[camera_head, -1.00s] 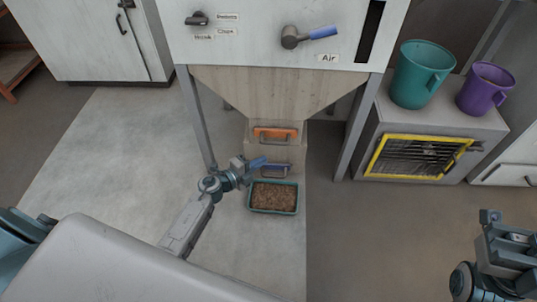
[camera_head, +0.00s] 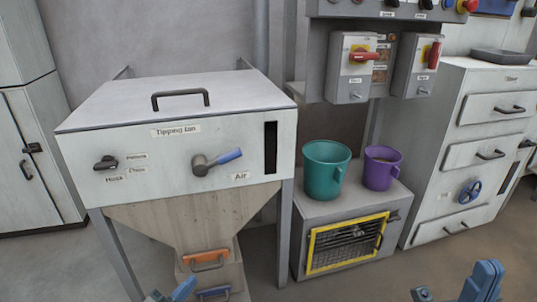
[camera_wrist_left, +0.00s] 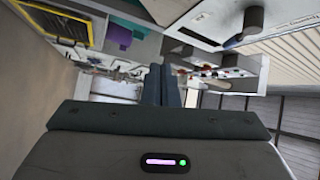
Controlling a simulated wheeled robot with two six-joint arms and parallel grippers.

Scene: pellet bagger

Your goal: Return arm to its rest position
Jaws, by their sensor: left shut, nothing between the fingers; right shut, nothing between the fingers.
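My left gripper (camera_head: 183,288) shows only by its blue fingertips at the bottom edge of the head view. My right gripper (camera_head: 487,278) is at the bottom right of the head view, partly cut off, shut and empty. Most of both arms is out of the head view.
The tipping cabinet (camera_head: 120,148) has an air lever (camera_head: 215,161) and a dark knob (camera_head: 105,163). An orange handle (camera_head: 207,259) is below. A teal jug (camera_head: 324,172) and purple jug (camera_head: 380,168) stand on a grey box with a yellow-framed door (camera_head: 313,255). White drawers (camera_head: 480,115) stand right.

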